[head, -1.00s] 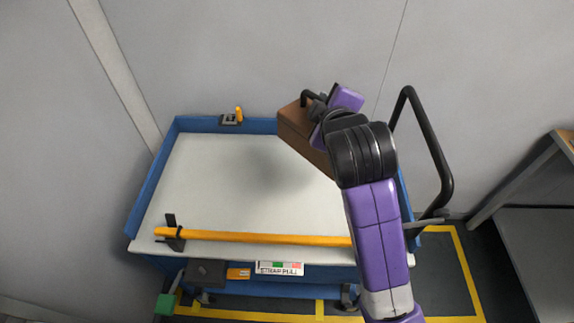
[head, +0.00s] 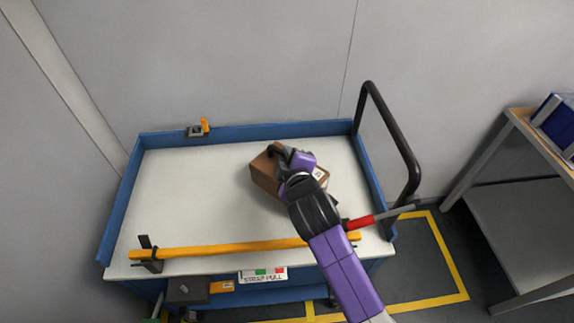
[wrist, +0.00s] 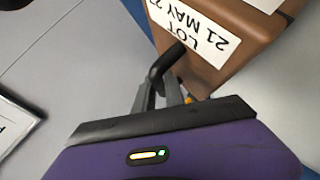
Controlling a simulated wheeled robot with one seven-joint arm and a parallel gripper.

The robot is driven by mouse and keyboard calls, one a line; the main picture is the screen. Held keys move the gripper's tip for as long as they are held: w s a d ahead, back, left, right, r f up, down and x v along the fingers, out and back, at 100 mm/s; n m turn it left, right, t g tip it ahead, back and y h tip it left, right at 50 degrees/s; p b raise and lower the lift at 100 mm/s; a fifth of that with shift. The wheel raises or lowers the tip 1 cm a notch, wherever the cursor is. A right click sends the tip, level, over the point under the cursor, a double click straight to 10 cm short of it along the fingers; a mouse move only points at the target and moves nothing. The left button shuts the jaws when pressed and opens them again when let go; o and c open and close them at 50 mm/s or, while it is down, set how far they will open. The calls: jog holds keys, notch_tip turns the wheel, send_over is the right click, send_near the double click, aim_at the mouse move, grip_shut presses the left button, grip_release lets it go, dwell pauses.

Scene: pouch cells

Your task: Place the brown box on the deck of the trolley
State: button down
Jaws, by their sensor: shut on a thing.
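The brown box (head: 265,172) is over the right middle of the trolley's pale deck (head: 190,190). It lies at an angle and shows a white label; in the wrist view the box (wrist: 215,75) has a label with "LOT" and "21 MAY". My gripper (head: 281,153) is at the box's upper side, and in the wrist view its grey fingers (wrist: 160,88) are shut on a black curved piece at the box, which looks like its handle. My arm hides part of the box's front. I cannot tell whether its underside touches the deck.
Blue rims (head: 240,132) edge the deck at back and sides. An orange bar (head: 215,249) crosses the front edge, with a red-gripped lever (head: 360,222) at its right. A black push handle (head: 393,135) stands at right, with a grey shelf (head: 520,210) beyond. The deck's left half is clear.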

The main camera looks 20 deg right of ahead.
jog(key=shift+f, duration=1.75)
jog(key=c, duration=1.4)
grip_release()
jog(key=shift+f, duration=0.15)
jog(key=b+v, duration=0.1)
jog(key=v, duration=1.1)
